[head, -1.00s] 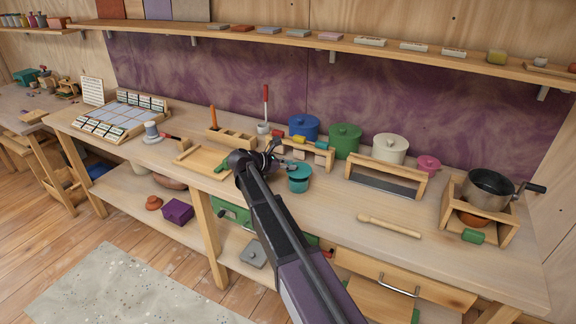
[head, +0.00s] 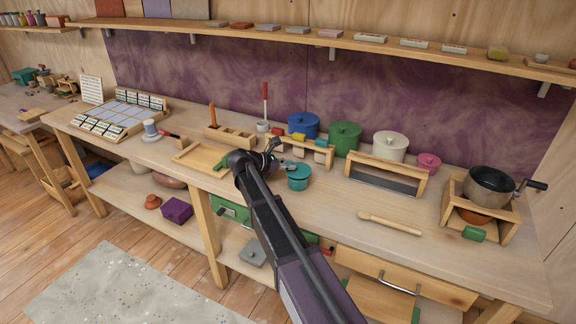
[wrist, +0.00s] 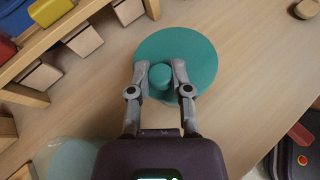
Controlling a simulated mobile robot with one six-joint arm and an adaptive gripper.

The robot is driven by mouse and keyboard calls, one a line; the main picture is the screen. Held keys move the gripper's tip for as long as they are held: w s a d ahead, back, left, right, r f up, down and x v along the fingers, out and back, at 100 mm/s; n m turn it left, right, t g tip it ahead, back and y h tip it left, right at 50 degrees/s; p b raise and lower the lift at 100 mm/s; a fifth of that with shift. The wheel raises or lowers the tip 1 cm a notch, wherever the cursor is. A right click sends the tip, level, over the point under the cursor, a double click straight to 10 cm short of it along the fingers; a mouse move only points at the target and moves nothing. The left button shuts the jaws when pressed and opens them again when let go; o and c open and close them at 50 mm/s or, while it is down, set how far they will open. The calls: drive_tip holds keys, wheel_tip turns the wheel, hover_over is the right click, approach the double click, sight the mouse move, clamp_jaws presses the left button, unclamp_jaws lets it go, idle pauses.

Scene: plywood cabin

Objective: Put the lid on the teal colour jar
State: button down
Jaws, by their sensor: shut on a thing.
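The teal lid (wrist: 198,60) is a flat disc with a round knob (wrist: 160,77), seen from above in the wrist view. My gripper (wrist: 160,72) is shut on that knob, one finger on each side. In the head view the lid (head: 298,168) is at the top of the teal jar (head: 298,184), at the front of the bench, and looks level. I see no clear gap between them, but cannot tell whether the lid is fully seated. In the wrist view the lid hides the jar.
A wooden rack (head: 318,146) with coloured blocks stands just behind the jar. Blue (head: 303,126), green (head: 344,138), cream (head: 390,146) and pink (head: 428,163) lidded pots stand further back.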

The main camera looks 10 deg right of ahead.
drive_tip(key=shift+f+b, duration=0.7)
idle(0.9)
drive_tip(key=shift+c, duration=2.4)
unclamp_jaws()
drive_tip(key=shift+r, duration=0.15)
